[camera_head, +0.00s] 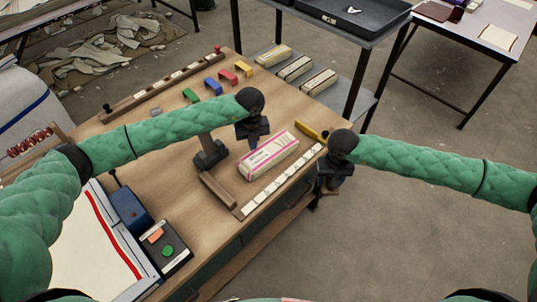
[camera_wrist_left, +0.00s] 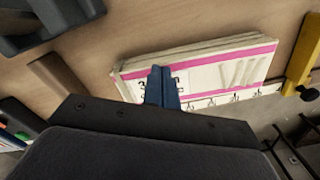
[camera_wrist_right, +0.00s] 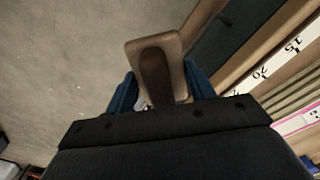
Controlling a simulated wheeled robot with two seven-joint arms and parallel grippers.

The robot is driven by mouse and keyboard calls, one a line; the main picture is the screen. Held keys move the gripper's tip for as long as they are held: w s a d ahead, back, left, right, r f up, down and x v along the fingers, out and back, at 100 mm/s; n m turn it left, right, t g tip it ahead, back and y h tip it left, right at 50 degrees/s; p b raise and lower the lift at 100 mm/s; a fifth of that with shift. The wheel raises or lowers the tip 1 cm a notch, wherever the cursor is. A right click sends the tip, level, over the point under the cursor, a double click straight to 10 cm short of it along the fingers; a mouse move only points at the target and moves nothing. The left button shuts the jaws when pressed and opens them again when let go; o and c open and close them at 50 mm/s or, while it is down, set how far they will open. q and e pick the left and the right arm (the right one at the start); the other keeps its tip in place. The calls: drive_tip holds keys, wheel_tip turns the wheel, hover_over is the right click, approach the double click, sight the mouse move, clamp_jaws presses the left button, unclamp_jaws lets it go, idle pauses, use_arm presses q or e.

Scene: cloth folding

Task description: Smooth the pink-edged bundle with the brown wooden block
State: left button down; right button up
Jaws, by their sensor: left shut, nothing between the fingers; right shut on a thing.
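The pink-edged bundle (camera_head: 270,158), pale with pink stripes, lies on the table along a numbered strip. It also shows in the left wrist view (camera_wrist_left: 225,72), with layered edges. My left gripper (camera_head: 253,143) is shut and empty, over the bundle's far left end; its blue fingers (camera_wrist_left: 162,85) overlap the bundle in the left wrist view, and I cannot tell whether they touch. My right gripper (camera_head: 325,190) is by the table's right edge, right of the bundle. It is shut on the brown wooden block (camera_wrist_right: 158,60), which is mostly hidden in the head view.
A brown wooden bar (camera_head: 217,189) lies left of the bundle. The numbered strip (camera_head: 283,181) runs along the table edge. A dark stand (camera_head: 210,153) and a yellow tool (camera_head: 308,131) are close by. A dark box with buttons (camera_head: 165,249) is at the front left.

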use_arm(q)
drive_tip(key=shift+f+b, duration=0.45)
drive_tip(key=shift+f, duration=0.1)
use_arm(e)
drive_tip(key=shift+f, duration=0.4)
idle(0.4)
use_arm(q)
drive_tip(key=shift+r, duration=0.15)
drive_tip(key=shift+r+p, duration=0.65)
drive_tip(key=shift+r, duration=2.25)
use_arm(e)
drive_tip(key=shift+r, duration=0.65)
